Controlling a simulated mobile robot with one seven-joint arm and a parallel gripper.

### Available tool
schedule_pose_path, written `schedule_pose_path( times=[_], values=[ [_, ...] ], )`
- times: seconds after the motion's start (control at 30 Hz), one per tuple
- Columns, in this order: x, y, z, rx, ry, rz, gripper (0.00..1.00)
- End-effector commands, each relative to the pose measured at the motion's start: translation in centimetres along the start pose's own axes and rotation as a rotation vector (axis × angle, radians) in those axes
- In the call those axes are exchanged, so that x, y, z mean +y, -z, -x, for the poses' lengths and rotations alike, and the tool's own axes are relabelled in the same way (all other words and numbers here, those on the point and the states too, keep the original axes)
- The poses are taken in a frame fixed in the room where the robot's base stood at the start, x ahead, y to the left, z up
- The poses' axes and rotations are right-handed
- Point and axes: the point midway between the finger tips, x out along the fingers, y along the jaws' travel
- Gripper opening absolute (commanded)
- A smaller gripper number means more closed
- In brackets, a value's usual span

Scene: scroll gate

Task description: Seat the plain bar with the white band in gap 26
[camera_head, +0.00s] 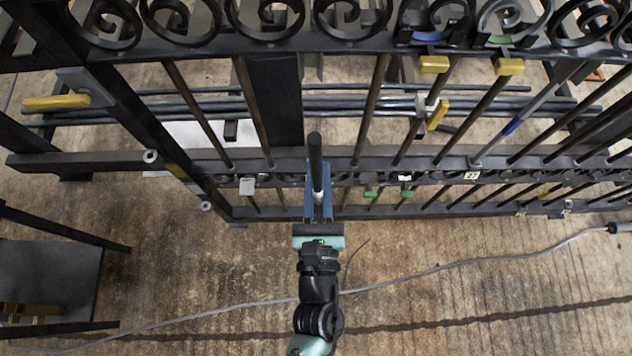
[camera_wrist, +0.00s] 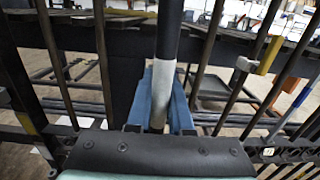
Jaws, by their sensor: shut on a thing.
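My gripper (camera_head: 318,207) has blue fingers and is shut on a dark plain bar (camera_head: 315,150) with a white band (camera_head: 318,184). The bar stands roughly upright at the front of the black scroll gate (camera_head: 350,43), across a wide space between two gate bars. In the wrist view the bar (camera_wrist: 169,30) rises from between the blue fingers (camera_wrist: 162,98), which grip at the white band (camera_wrist: 161,90). The bar's lower end is hidden by the gripper. I cannot tell whether it touches the rails. No number 26 is readable; one small tag (camera_head: 471,176) appears to read 23.
Yellow clamps (camera_head: 434,64) and a yellow-handled clamp (camera_head: 438,115) sit on the gate to the right. A bar with a blue band (camera_head: 512,126) leans there. A dark stand (camera_head: 50,280) is at lower left.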

Motion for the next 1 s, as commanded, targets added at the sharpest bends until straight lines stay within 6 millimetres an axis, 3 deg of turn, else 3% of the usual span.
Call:
schedule_pose_path(
  times=[0.03, 0.33, 0.77, 1.0],
  values=[
    [0.2, 1.8, -0.1, -0.014, -0.007, 0.001, 0.0],
    [0.6, 4.6, -0.1, -0.045, -0.01, -0.01, 0.0],
    [0.9, 5.0, -0.2, -0.063, -0.014, -0.027, 0.0],
    [0.9, 4.9, -1.4, -0.064, -0.015, -0.026, 0.0]
  ],
)
